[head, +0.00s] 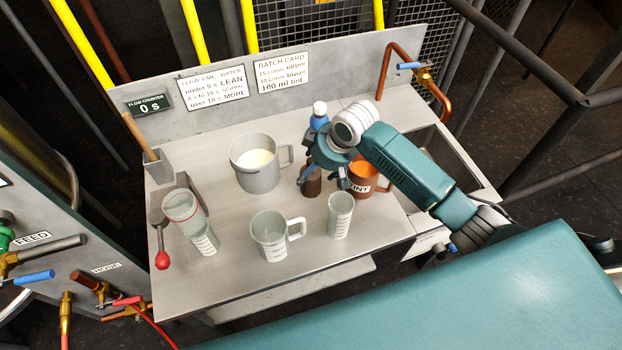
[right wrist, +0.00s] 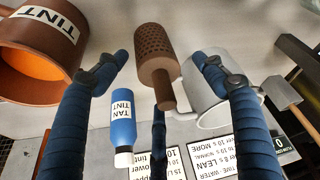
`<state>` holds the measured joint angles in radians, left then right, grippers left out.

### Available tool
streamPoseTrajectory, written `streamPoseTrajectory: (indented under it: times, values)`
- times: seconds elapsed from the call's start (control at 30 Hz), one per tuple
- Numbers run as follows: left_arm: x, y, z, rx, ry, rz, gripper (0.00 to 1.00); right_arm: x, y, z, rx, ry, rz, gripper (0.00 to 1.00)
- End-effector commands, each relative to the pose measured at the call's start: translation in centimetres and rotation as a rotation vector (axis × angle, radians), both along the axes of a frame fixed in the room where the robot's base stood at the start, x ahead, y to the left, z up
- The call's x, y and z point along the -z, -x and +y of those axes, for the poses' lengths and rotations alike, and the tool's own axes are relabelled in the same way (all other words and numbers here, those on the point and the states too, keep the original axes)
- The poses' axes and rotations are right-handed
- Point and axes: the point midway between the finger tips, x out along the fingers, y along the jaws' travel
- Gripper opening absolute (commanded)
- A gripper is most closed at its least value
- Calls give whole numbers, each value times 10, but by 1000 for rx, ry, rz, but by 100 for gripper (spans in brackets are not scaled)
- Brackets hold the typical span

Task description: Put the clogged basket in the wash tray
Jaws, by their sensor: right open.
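The basket (right wrist: 157,52) is a brown perforated cylinder with a short stem, on the steel bench. In the head view its brown side (head: 311,186) shows partly under my right gripper (head: 325,180). In the right wrist view my right gripper (right wrist: 160,72) is open, with its blue fingers on either side of the basket and gaps between. The sunken steel basin (head: 437,150) at the bench's right end looks like the wash tray; my right arm hides part of it. My left gripper is not in view.
An orange-brown TINT mug (head: 365,182) stands close right of the gripper, and a blue TINT bottle (head: 319,117) behind it. A large grey jug (head: 257,172) stands left. Clear beakers (head: 340,215) and a measuring jug (head: 270,240) stand in front. A copper tap (head: 425,75) overhangs the basin.

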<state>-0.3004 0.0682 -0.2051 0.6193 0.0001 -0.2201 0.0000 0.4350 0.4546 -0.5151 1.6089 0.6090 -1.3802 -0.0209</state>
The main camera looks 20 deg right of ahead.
Motion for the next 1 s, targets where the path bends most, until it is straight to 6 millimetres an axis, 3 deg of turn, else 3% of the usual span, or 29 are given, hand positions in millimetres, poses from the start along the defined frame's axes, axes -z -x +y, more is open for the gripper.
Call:
streamPoseTrajectory:
  times: [0.3, 0.6, 0.9, 1.0]
  values:
    - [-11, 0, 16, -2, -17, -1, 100, 38, -17, 6, 1, 0, 1, 70]
    - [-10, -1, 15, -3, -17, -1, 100, 44, -19, 6, 1, 2, 0, 70]
    - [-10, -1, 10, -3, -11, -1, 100, 43, -19, 7, 1, 1, -2, 15]
    - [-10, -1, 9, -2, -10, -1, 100, 43, -19, 7, 1, 1, -2, 15]
